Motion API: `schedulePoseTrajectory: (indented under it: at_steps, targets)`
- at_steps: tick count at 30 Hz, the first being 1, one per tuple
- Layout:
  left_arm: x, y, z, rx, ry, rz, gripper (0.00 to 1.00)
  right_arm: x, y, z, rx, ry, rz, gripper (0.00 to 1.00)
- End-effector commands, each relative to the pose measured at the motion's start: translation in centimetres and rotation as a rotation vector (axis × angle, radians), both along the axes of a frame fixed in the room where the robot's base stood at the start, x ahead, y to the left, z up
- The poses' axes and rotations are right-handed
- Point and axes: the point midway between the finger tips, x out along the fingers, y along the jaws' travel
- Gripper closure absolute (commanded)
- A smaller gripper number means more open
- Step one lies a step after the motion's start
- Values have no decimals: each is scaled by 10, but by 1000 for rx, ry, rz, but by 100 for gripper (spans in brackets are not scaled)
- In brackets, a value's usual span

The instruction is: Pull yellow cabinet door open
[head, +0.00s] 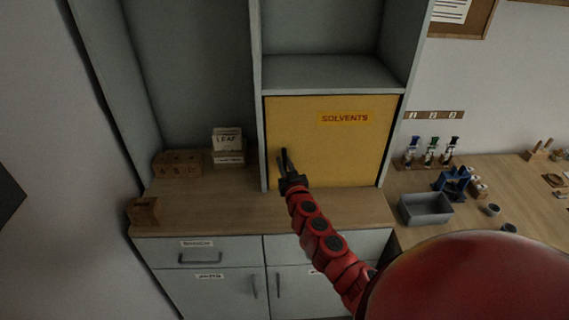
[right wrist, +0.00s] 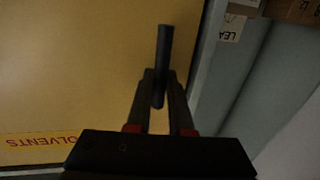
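The yellow cabinet door (head: 325,150) with a red "SOLVENTS" label stands closed in the grey cabinet in the head view. It also fills the left of the right wrist view (right wrist: 70,70). Its dark upright bar handle (right wrist: 164,45) is at the door's left edge. My right gripper (head: 286,165) is at this handle. In the right wrist view, its two fingers (right wrist: 160,80) lie on either side of the bar, with no clear gap at the tips, so they look closed on it. My left gripper is not in view.
A wooden counter (head: 220,210) runs below the door, with wooden blocks (head: 179,164) and a "LEAF" box (head: 228,140) on its left. A grey bin (head: 426,208) and a blue device (head: 455,183) stand on the right bench. The counter before the door is clear.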

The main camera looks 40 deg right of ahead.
Motion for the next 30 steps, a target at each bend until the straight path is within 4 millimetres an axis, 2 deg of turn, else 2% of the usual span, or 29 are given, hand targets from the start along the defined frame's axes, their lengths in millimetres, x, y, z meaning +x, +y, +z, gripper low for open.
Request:
schedulePoseTrajectory:
  at_steps: [1,3,30]
  targets:
    - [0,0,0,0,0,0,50,0,0,0,0,0,0,91]
    - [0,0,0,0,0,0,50,0,0,0,0,0,0,100]
    - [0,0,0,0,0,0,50,0,0,0,0,0,0,100]
